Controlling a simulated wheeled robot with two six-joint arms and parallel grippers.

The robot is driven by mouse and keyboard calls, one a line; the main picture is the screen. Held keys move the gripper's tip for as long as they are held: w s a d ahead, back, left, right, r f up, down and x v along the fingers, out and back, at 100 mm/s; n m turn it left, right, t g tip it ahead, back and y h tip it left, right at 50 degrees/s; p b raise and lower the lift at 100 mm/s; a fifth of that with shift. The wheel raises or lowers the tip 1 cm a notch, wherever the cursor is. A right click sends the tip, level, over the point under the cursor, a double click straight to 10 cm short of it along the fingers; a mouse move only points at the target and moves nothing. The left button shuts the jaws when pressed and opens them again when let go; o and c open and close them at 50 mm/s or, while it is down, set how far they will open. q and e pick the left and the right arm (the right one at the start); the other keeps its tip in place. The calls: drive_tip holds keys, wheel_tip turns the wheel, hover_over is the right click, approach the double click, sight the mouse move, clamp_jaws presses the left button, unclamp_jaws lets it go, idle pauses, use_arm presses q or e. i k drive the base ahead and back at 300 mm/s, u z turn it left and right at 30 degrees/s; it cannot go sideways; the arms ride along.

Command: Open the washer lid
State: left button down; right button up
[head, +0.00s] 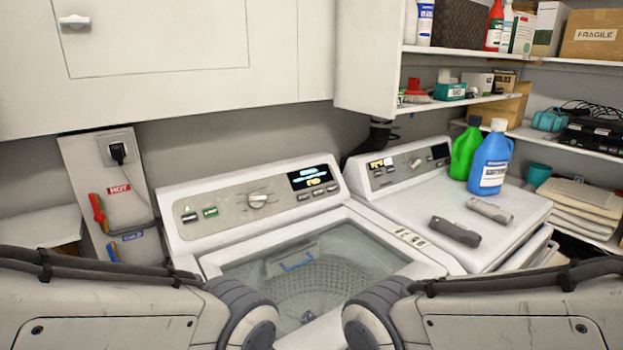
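The white washer (347,214) stands in the middle, with a control panel (258,201) and lit display at its back. Its lid (235,268) has a large clear pane and appears to lie flat, down over the tub. The perforated drum and a small blue mark show through the pane. My two arms come in from the left and right and cover the washer's front corners. The lid's front edge is mostly hidden behind them or below the picture. Neither gripper shows; only arm links and grey joints are in view.
A second white machine (527,212) stands at right. On it are a green bottle (465,150), a blue bottle (490,160) and two small grey objects (455,232) (490,210). Loaded shelves (480,54) are at upper right. A white cabinet (200,95) hangs above the washer.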

sight(325, 333)
drive_tip(key=z, duration=0.75)
drive_tip(key=k, duration=0.6)
drive_tip(key=z, duration=0.6)
drive_tip(key=k, duration=0.65)
drive_tip(key=u, duration=0.5)
drive_tip(key=i, duration=0.75)
drive_tip(key=u, duration=0.2)
